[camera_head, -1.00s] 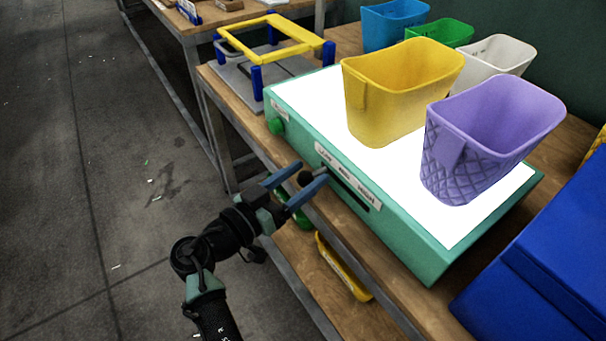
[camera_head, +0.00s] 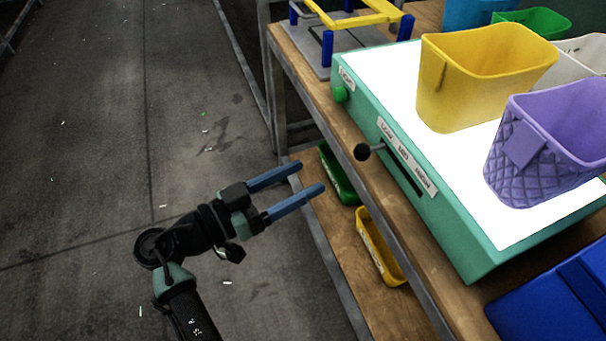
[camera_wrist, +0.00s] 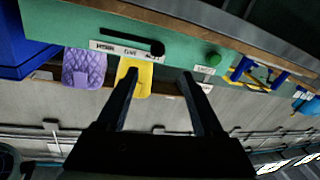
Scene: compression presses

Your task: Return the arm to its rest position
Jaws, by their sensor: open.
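My gripper (camera_head: 310,178) is open and empty, its two blue fingers apart, in the head view. It is over the floor side of the bench, left of the green light box (camera_head: 455,235) and clear of it. The black lever knob (camera_head: 362,152) on the box's front slot is to the right of the fingertips, not touched. In the wrist view, my gripper (camera_wrist: 160,78) shows its two dark fingers spread with nothing between them. The knob (camera_wrist: 157,48) shows beyond them on the green front panel. My arm is partly stretched out from the bottom of the head view.
A yellow bin (camera_head: 470,90) and a purple bin (camera_head: 545,150) stand on the lit top. Green (camera_head: 335,175) and yellow (camera_head: 378,250) trays lie on the lower shelf. A blue box (camera_head: 555,300) is at bottom right. The floor (camera_head: 90,180) at left is open.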

